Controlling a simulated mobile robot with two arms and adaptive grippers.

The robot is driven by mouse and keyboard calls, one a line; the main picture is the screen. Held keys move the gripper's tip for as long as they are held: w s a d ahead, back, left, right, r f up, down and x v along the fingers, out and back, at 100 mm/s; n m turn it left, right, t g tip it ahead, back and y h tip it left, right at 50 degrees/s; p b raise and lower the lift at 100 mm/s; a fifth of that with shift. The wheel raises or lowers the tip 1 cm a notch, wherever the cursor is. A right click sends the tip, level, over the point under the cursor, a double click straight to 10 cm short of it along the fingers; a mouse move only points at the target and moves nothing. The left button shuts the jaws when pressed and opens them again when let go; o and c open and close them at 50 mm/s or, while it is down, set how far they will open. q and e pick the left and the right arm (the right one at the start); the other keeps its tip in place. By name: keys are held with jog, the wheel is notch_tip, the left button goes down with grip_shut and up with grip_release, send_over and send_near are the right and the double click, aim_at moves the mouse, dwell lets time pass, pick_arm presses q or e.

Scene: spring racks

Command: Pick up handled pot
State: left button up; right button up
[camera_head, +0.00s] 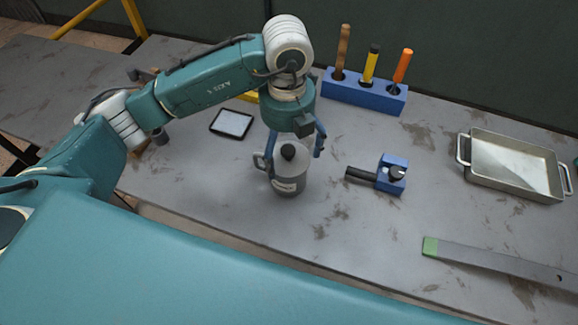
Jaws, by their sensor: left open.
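The handled pot (288,184) is a grey, cup-shaped vessel with a pale lid, a black knob on top and a handle on its left side. It stands upright on the grey worktable. My left gripper (294,147) points down over the pot from above. It is open, with one blue finger on each side of the upper part of the pot. I cannot tell whether the fingers touch it.
A blue block (362,95) holding several upright tools stands behind. A blue clamp-like tool (385,174) lies right of the pot. Farther right are a metal tray (511,165) and a long bar with a green end (495,262). A small flat tablet (231,123) lies left.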

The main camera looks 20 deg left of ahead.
aim_at(286, 187)
pick_arm(q)
jog(key=shift+s+f, duration=0.25)
jog(key=shift+f, duration=1)
notch_tip(286, 187, down, 4)
jog(key=shift+d+f+p, duration=0.1)
jog(key=shift+f+p, duration=0.1)
jog(key=shift+p, duration=0.9)
jog(key=shift+w+f, duration=0.1)
jog(key=shift+f, duration=0.3)
jog(key=shift+c, duration=0.2)
jog(key=c, duration=1.4)
pick_arm(e)
jog(key=shift+s+r, duration=0.4)
jog(key=shift+r, duration=0.2)
jog(key=shift+s+r, duration=0.4)
jog(key=shift+r, duration=0.2)
